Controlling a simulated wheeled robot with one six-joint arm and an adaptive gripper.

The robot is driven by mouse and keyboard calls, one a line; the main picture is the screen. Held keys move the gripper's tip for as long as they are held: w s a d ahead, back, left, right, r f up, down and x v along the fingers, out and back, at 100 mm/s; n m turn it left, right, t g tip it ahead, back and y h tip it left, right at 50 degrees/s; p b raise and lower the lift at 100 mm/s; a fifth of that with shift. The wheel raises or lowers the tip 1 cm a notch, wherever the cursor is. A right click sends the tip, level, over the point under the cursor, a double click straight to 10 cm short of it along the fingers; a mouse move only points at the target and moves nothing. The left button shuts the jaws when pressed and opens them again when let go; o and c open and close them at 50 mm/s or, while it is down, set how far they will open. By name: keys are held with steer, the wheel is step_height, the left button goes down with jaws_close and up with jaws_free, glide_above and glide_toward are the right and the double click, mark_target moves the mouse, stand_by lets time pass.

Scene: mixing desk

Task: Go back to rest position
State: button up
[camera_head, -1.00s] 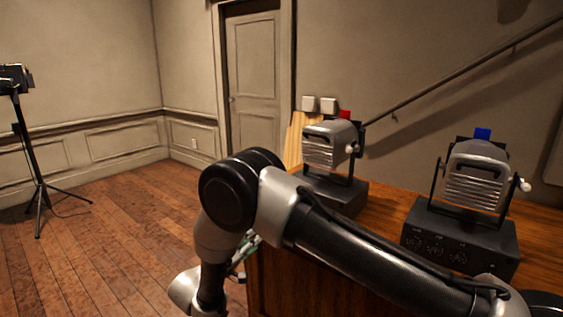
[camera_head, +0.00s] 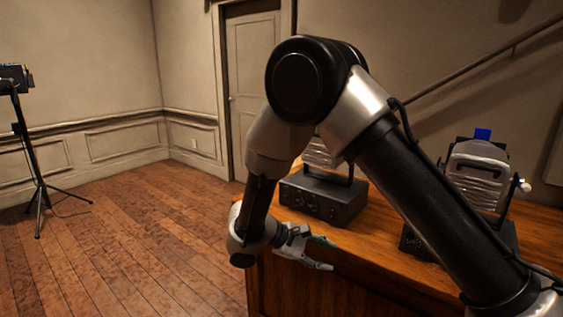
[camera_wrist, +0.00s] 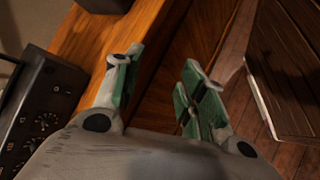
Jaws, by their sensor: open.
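My gripper (camera_head: 326,254) hangs low at the left end of the wooden desk (camera_head: 385,258), beside the desk's front edge in the head view. In the wrist view my gripper (camera_wrist: 158,82) shows two fingers with green pads, spread apart with nothing between them. The wooden desk top (camera_wrist: 88,32) lies beyond the left finger. My arm is bent, with its elbow high in the middle of the head view, and hides part of the desk.
A black-based device (camera_head: 325,200) stands on the desk, partly behind my arm. A second device with a blue top (camera_head: 478,175) stands at right. A tripod light (camera_head: 38,150) stands far left. The wooden floor (camera_head: 130,245) between is clear.

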steer(key=s+d+r+m+t+y, duration=0.1)
steer(key=s+d+r+m+y, duration=0.4)
steer(key=s+d+r, duration=0.5)
steer(key=s+d+r+m+t+y, duration=0.1)
steer(key=s+d+r+m+y, duration=0.4)
steer(key=s+d+r, duration=0.6)
steer(key=d+r+y, duration=0.1)
steer(key=d+r, duration=0.2)
steer(key=d, duration=0.1)
steer(key=shift+d+r+m, duration=0.25)
steer(key=shift+r+m, duration=0.05)
steer(key=shift+w, duration=0.1)
